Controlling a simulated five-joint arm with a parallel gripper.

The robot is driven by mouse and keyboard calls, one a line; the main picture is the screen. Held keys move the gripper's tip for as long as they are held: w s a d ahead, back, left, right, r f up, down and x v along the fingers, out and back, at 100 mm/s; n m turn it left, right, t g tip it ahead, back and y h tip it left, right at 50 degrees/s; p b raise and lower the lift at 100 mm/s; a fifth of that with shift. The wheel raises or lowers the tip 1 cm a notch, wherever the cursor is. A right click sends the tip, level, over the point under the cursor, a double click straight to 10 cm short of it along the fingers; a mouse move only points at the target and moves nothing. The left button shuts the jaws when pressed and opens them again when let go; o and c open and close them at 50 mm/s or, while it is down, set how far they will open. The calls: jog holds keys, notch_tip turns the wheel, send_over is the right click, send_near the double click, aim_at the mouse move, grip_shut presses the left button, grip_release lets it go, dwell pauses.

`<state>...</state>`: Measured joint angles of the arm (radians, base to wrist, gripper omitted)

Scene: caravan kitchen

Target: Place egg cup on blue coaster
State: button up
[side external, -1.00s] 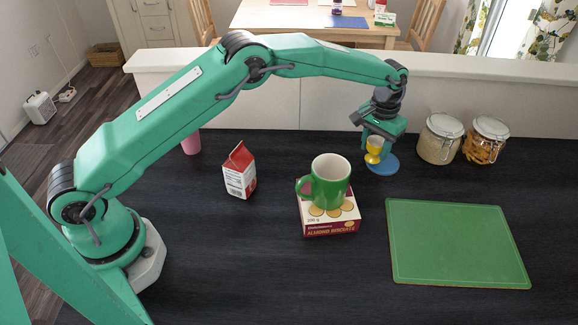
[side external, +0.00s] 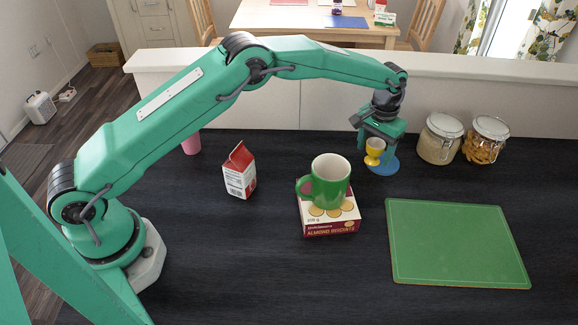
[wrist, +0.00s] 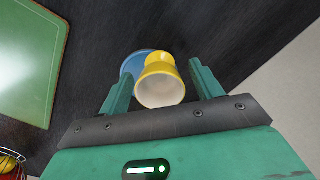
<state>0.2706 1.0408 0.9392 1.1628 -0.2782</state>
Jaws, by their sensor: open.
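The yellow egg cup (side external: 374,151) with a white inside stands upright at the left part of the blue coaster (side external: 385,165). In the wrist view the egg cup (wrist: 160,82) sits between my two fingers, with a gap on each side, and the coaster (wrist: 130,64) shows behind it. My gripper (side external: 377,143) is open around the egg cup, pointing down over the coaster. The egg cup's base and its exact contact with the coaster are hard to make out.
Two glass jars (side external: 440,138) stand right of the coaster. A green mug (side external: 328,180) sits on an almond biscuits box (side external: 330,217) at front left. A red and white carton (side external: 239,171) stands further left. A green board (side external: 455,243) lies at front right.

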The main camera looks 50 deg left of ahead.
notch_tip(320, 180, up, 12)
jog(key=shift+r, duration=0.15)
dwell(0.6)
jog(key=shift+r, duration=0.1)
dwell(0.4)
jog(key=s+a+r+t, duration=0.1)
jog(key=s+a+r, duration=0.4)
jog(key=s+r, duration=0.3)
jog(key=s+a+r+t, duration=0.2)
jog(key=s+a+r, duration=0.4)
jog(key=s+r, duration=0.2)
jog(key=s+a+f+t, duration=0.1)
jog(key=s+a+f, duration=0.2)
jog(key=s, duration=0.8)
jog(key=s+a+f+t, duration=0.1)
jog(key=s+a+f, duration=0.2)
jog(key=s, duration=0.8)
jog(key=shift+s+f+t, duration=0.15)
jog(key=shift+s+t, duration=0.05)
jog(key=shift+t, duration=0.1)
